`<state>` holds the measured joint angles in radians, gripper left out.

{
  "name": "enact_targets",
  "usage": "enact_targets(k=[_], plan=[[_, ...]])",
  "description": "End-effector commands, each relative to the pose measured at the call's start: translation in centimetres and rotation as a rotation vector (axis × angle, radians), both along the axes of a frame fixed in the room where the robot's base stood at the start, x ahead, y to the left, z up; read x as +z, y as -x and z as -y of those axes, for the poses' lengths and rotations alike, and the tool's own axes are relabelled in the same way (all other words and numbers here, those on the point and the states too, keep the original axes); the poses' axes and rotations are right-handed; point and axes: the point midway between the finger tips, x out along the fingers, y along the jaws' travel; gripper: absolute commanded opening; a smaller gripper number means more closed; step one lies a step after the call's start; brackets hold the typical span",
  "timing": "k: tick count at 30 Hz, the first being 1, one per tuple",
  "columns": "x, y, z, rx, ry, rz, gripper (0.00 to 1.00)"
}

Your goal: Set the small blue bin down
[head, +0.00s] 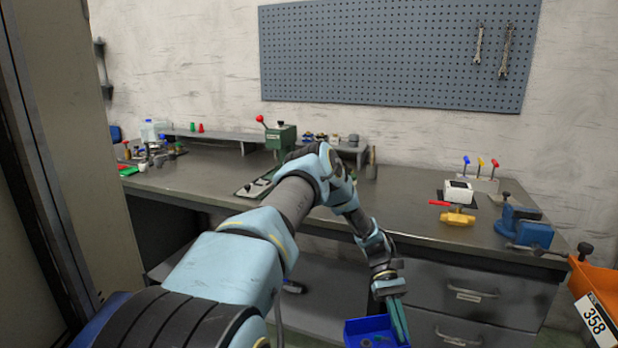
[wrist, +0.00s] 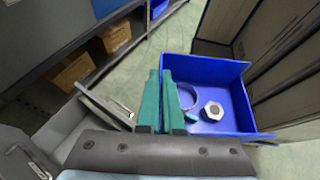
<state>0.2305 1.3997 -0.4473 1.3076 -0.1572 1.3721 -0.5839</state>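The small blue bin (head: 364,326) is at the bottom edge of the head view, partly cut off, in front of the bench drawers. In the wrist view the bin (wrist: 210,69) holds a silver hex nut (wrist: 213,111) and a ring-shaped part (wrist: 184,108). My gripper (head: 400,322) has green fingers, also seen in the wrist view (wrist: 163,85). The fingers are close together at one side wall of the bin and appear shut on it. The bin looks held above the floor; its underside is hidden.
The grey workbench (head: 420,228) has clear room at its middle right. A yellow-headed mallet (head: 457,218), a blue vise (head: 525,228) and a white box (head: 458,191) stand at its right. An orange bin (head: 596,285) is at far right. Cardboard boxes (wrist: 72,72) sit on a low shelf.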

Motion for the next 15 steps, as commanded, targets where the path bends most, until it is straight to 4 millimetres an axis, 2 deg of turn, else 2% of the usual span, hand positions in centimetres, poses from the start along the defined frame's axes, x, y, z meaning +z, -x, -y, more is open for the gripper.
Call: enact_targets(k=[1,6,11,15], plan=[[-1.2,0.0,-2.0,-0.109,-0.003,-0.001,0.00],[-3.2,-0.6,-9.6,-0.522,-0.006,-0.004,0.00],[-3.5,-2.0,-15.9,-0.906,-0.005,-0.004,0.00],[-2.8,-3.6,-20.5,-1.222,-0.004,-0.007,0.00]])
